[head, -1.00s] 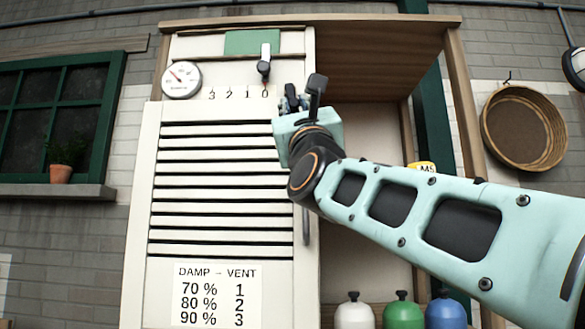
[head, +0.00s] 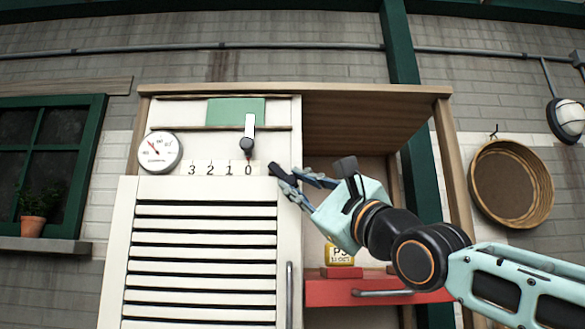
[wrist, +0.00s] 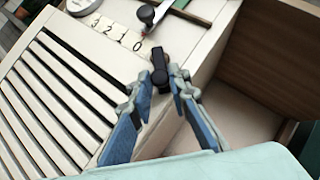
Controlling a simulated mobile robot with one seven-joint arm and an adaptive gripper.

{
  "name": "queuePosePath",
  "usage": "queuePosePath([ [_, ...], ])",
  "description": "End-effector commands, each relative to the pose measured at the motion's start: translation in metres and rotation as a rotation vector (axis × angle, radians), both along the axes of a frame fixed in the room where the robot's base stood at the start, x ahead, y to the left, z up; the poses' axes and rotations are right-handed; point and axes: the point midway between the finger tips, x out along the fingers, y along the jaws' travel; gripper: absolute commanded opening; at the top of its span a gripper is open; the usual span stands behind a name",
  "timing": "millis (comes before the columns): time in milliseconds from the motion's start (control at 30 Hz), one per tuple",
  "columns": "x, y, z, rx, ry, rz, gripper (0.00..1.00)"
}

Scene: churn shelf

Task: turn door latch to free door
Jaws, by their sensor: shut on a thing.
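The slatted white door (head: 205,255) stands closed on the left of the cabinet. The door latch (head: 277,171) is a small black bar at the door's upper right corner, tilted down to the right in the head view. It also shows in the wrist view (wrist: 158,64), above and between my fingers. My gripper (head: 290,183) reaches in from the right, its fingertips shut on the lower end of the latch. In the wrist view my gripper (wrist: 161,84) has one finger on each side of that end. The exact finger contact is partly hidden.
A slider lever (head: 249,135) points at 0 above the door, beside a round gauge (head: 160,152). A grey door handle (head: 289,290) runs down the door's right edge. The open bay on the right holds a red drawer (head: 340,289) with a yellow box (head: 338,255) above it.

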Motion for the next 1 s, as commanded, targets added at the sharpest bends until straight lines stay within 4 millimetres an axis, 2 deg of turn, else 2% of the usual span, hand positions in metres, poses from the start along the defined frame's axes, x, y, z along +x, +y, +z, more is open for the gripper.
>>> queuePosePath([
  [33,-0.002,-0.002,0.009,-0.019,-0.002,0.008,0.0],
  [700,-0.002,-0.016,0.031,-0.493,0.011,-0.003,0.0],
  [1000,-0.002,-0.016,0.039,-0.637,0.015,-0.002,0.0],
])
